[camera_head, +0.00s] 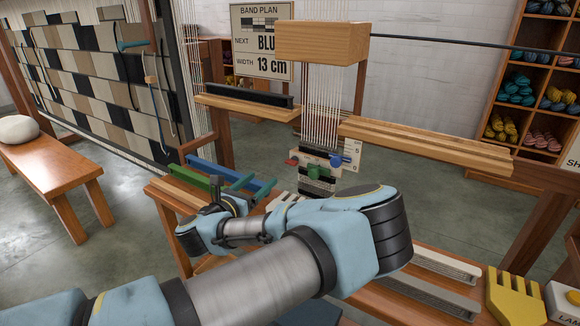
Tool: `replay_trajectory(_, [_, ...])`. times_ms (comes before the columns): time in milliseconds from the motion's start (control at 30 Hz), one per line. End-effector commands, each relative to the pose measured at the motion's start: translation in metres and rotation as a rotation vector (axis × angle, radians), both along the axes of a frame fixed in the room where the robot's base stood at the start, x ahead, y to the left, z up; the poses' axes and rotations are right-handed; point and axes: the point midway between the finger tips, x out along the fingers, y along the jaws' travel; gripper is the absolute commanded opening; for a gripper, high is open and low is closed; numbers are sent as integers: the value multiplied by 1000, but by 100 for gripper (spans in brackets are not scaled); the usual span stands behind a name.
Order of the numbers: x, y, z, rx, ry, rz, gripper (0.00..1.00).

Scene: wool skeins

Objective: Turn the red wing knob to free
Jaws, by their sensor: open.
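A small red knob (291,161) shows at the left edge of a small panel (318,158) hanging on white warp threads in the middle of the view. A green knob (314,172) and a blue knob (336,160) are on the same panel. The red knob is too small to tell its wing angle. My gripper (226,190) is open, low and to the left of the red knob, apart from it. My forearm and wrist cross the lower middle and hide part of the bench below.
Green and blue bars (250,186) lie near my gripper. A wooden rail (425,145) is at right, with a wooden block (322,43) above the threads. A yellow comb (514,297) and grey bars (430,295) lie at lower right. A bench (60,170) stands left.

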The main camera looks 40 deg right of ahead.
Motion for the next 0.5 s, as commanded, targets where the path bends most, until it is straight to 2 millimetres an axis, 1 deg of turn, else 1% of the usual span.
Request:
replay_trajectory(33, [-10,-5,-1,6,-31,-35,78])
replay_trajectory(133, [-16,-13,0,7,-58,-63,78])
replay_trajectory(267, [-12,-27,2,4,-56,-64,78])
replay_trajectory(500, [0,-70,2,5,-54,-61,78])
